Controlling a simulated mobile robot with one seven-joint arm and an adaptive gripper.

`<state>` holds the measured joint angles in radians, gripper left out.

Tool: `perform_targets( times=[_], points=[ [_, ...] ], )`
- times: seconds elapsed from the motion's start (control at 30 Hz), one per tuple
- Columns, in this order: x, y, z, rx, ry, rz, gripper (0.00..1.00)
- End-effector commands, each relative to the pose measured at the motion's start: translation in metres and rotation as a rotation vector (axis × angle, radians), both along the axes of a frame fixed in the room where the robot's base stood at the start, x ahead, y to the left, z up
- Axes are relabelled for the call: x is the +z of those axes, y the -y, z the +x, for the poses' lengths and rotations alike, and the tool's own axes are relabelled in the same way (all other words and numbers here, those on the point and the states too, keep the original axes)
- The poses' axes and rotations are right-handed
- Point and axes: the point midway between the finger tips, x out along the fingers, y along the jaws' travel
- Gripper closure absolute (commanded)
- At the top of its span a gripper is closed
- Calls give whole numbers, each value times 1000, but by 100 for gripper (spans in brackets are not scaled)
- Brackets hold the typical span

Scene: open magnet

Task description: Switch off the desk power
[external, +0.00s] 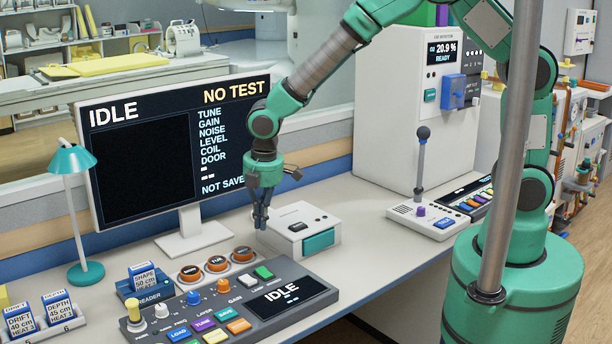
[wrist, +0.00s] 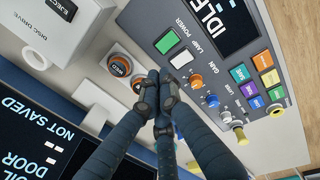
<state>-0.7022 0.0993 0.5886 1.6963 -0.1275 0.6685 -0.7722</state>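The dark grey desk console (external: 215,310) has a lit screen reading IDLE. A green switch (external: 264,272) and a white switch (external: 244,282) sit at its back edge. In the wrist view the green switch (wrist: 167,42) is beside the label POWER and the white switch (wrist: 181,59) is beside LAMP. My gripper (external: 260,222) points down above the desk behind the console, in front of the disc drive in the external view. In the wrist view its fingertips (wrist: 160,78) are together with nothing between them, apart from the switches.
The white disc drive box (external: 298,228) stands behind the console. A monitor (external: 140,150) reads IDLE and NO TEST. A teal lamp (external: 85,272) and a card reader (external: 145,282) stand left; a joystick box (external: 428,220) stands right.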

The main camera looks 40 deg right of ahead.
Motion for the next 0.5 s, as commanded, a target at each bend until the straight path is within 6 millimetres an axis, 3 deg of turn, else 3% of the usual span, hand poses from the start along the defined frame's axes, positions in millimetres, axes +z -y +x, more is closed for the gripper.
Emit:
perform_targets(
  times=[0.5],
  points=[
    [-76,0,9,-1,-1,-1,100]
  ],
)
